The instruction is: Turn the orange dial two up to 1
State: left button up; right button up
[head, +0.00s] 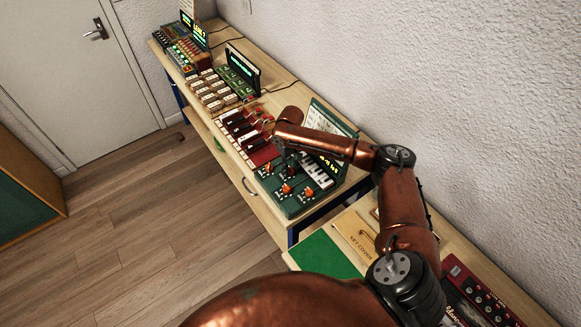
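A green synth-like device (293,205) with small piano keys (317,170) and a raised back panel stands at the near end of the long table. Several small orange dials sit on its front part, one at the front (287,188) and one further left (267,168). I cannot read their numbers or tell which is dial two. My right arm reaches over the device from the right. My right gripper (282,153) points down near the left dials, dark and small; its fingers are too unclear to tell open from shut, or whether they touch a dial. My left gripper is out of view.
Left of the device are a red-and-white keyboard unit (240,137), rows of pale blocks (213,90) and a dark display (243,68). Nearer me are a wooden key cover (355,237), a green mat (324,255) and a red device (480,295). A white wall runs behind.

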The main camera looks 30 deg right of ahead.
grip_shut()
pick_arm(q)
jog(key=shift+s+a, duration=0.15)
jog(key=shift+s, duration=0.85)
pick_arm(e)
jog(key=shift+r, duration=0.1)
jog(key=shift+r+n+p, duration=0.1)
jog(key=shift+n+p, duration=0.3)
jog(key=shift+p, duration=0.15)
jog(key=n+p, duration=0.2)
jog(key=p, duration=0.1)
jog(key=shift+r+n, duration=0.1)
jog(key=shift+n, duration=0.3)
jog(key=shift+w+n+p, duration=0.1)
jog(key=shift+n+p, duration=0.95)
jog(key=shift+n, duration=0.15)
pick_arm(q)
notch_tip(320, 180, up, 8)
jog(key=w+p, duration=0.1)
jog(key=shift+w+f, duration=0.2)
pick_arm(e)
jog(key=shift+d+n, duration=0.1)
jog(key=shift+n, duration=1.4)
